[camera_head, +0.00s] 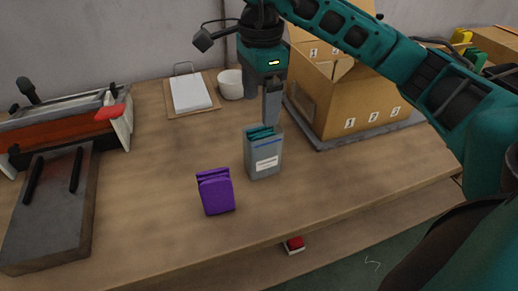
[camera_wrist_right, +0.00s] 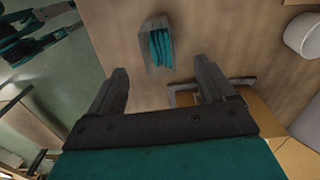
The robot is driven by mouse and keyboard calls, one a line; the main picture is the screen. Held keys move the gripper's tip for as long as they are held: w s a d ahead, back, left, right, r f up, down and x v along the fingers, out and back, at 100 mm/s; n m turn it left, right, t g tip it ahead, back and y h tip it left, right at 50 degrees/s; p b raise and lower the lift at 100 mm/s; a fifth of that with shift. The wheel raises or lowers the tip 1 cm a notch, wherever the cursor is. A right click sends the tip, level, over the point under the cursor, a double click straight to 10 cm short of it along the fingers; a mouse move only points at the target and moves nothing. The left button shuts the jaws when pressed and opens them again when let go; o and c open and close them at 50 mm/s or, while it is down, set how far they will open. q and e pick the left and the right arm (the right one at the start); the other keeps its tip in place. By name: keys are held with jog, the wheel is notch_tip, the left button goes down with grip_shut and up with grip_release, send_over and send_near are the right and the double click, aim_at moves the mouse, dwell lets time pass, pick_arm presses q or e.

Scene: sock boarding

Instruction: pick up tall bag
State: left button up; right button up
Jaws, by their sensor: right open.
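The tall bag (camera_head: 263,155) is grey with a white label, a blue stripe and teal fabric at its open top. It stands upright on the wooden table. In the right wrist view the bag (camera_wrist_right: 157,60) shows from above, with teal folds inside, beyond the fingertips. My right gripper (camera_head: 271,116) points down just above and behind the bag's top in the head view. In the right wrist view my right gripper (camera_wrist_right: 160,80) is open, with nothing between its fingers. My left gripper is not in view.
A purple pouch (camera_head: 216,191) stands left of the bag. A cardboard box (camera_head: 352,98) on a grey platform stands to the right. A clipboard (camera_head: 190,93) and white bowl (camera_head: 231,85) are behind. A machine with a red handle (camera_head: 109,113) occupies the left. The table's front edge is clear.

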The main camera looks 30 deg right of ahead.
aim_at(262, 146)
jog(key=f, duration=1.2)
jog(key=shift+s+d+f+b, duration=0.2)
jog(key=shift+d+f+b, duration=0.05)
jog(key=shift+f+b, duration=0.1)
jog(key=shift+c, duration=0.4)
jog(key=c, duration=0.9)
jog(key=shift+c, duration=0.3)
jog(key=shift+r, duration=0.2)
